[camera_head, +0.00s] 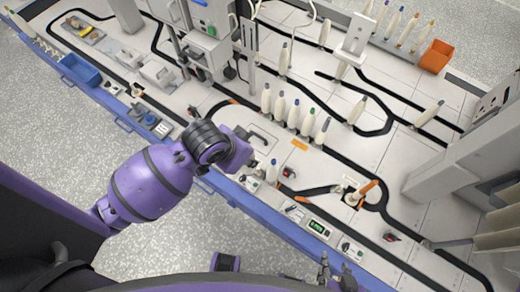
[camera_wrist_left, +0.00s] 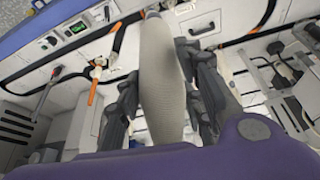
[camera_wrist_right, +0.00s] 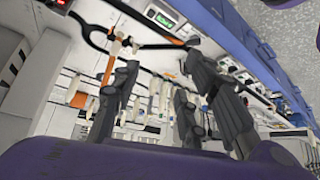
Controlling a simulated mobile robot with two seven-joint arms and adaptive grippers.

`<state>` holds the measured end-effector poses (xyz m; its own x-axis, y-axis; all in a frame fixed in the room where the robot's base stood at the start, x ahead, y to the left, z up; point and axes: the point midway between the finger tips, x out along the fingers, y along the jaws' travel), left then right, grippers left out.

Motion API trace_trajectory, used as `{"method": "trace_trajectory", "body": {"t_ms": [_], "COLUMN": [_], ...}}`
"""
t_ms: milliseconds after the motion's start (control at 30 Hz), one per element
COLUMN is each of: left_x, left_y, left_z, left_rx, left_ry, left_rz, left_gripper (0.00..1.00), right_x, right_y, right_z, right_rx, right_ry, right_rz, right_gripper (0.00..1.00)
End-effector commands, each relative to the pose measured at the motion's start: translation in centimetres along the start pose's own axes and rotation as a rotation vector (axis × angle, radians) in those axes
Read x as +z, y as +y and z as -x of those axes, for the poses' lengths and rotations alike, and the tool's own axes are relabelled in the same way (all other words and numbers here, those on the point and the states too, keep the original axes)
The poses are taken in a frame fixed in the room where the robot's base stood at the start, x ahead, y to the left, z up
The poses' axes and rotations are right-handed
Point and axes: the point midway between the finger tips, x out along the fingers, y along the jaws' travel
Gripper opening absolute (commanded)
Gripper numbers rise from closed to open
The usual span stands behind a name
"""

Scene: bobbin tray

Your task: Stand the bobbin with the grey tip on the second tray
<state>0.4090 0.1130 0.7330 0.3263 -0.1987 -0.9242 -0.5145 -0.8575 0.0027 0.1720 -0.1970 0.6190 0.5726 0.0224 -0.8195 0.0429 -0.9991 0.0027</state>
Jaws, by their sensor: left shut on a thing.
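My left gripper (camera_wrist_left: 157,66) is shut on a pale bobbin (camera_wrist_left: 160,88), gripped around its body in the left wrist view. Its tip is near the top edge, its colour hard to tell. In the head view a bobbin with a dark bluish tip (camera_head: 272,172) shows just beside the end of my left arm; it seems to be the held one. My right gripper (camera_head: 337,274) is low in the head view, over the front edge; it looks open and empty in the right wrist view (camera_wrist_right: 160,68). I cannot tell which part is the second tray.
Several bobbins stand in a row (camera_head: 294,114) mid-table. A lone grey-tipped bobbin (camera_head: 357,110) stands right of them by the black track. An orange peg (camera_head: 368,187) rises near the front. An orange bin (camera_head: 436,56) and a grey machine (camera_head: 465,160) are at right.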

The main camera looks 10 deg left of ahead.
Motion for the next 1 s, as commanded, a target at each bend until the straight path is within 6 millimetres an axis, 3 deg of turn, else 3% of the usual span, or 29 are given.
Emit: {"method": "trace_trajectory", "body": {"t_ms": [33, 200, 400, 600, 833, 1000], "left_x": [1.1, 1.3, 0.7, -0.4, -0.8, -0.4], "left_y": [0.2, 0.1, -2.1, -4.4, -5.4, -5.3], "left_z": [-3.5, -11.3, -18.8, -22.5, -23.7, -24.6], "left_rx": [0.028, 0.114, 0.191, 0.231, 0.244, 0.244], "left_ry": [-0.014, -0.010, -0.007, -0.003, -0.001, -0.002], "left_rz": [-0.056, -0.266, -0.454, -0.545, -0.572, -0.572], "left_gripper": [0.06, 0.06, 0.06, 0.06, 0.06, 0.06], "right_x": [2.2, 5.2, 6.2, 6.0, 5.8, 6.8], "right_y": [-0.1, -0.2, 0.2, 0.3, 0.2, 0.2], "right_z": [-1.0, -3.3, -6.3, -8.0, -8.3, -8.8], "right_rx": [0.000, 0.004, 0.009, 0.010, 0.010, 0.010], "right_ry": [-0.028, -0.057, -0.046, -0.027, -0.018, -0.031], "right_rz": [-0.002, -0.006, 0.002, 0.008, 0.010, 0.006], "right_gripper": [0.40, 0.40, 0.40, 0.40, 0.40, 0.40]}}
